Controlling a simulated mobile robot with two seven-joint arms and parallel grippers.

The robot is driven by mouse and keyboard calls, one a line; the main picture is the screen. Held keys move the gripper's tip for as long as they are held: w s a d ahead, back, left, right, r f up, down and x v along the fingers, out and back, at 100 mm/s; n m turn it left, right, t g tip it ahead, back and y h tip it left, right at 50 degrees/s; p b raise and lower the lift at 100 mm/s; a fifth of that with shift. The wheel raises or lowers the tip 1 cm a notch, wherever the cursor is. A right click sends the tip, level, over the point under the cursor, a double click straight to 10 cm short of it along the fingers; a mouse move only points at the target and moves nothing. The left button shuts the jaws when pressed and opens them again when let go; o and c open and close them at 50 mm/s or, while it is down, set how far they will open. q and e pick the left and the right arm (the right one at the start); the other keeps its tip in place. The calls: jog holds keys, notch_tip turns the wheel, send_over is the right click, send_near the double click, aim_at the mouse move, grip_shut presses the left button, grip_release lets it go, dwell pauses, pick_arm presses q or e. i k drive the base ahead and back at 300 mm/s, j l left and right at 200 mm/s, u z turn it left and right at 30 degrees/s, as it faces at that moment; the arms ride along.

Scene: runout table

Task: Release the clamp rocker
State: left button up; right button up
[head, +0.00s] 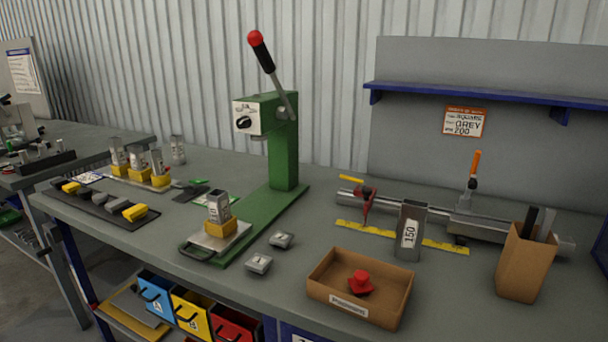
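On the right of the bench a long grey rail (400,208) carries clamp parts. An upright lever with an orange handle (477,162) and a dark lower part stands at its right half. A red clamp piece (366,197) with a yellow bar (351,179) sits near the rail's left end. I cannot tell for certain which of these is the clamp rocker. A grey block marked 150 (409,232) stands upright in front of the rail and hides part of it. Neither of my grippers is in view.
A green lever press (284,155) with a red-knobbed handle stands mid-bench. A cardboard tray (388,305) with a red part (361,283) lies at the front. A brown holder (525,265) stands at right. A yellow scale strip (446,246) runs before the rail. A blue shelf (480,93) overhangs behind.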

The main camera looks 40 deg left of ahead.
aim_at(180, 186)
jog(key=u, duration=1.85)
jog(key=i+j, duration=0.2)
jog(key=j, duration=0.2)
jog(key=i+j, duration=0.2)
jog(key=j, duration=0.15)
jog(key=i+j+z, duration=0.1)
jog(key=j, duration=0.3)
jog(key=i+j, duration=0.45)
jog(key=j, duration=0.35)
jog(key=i+z, duration=0.05)
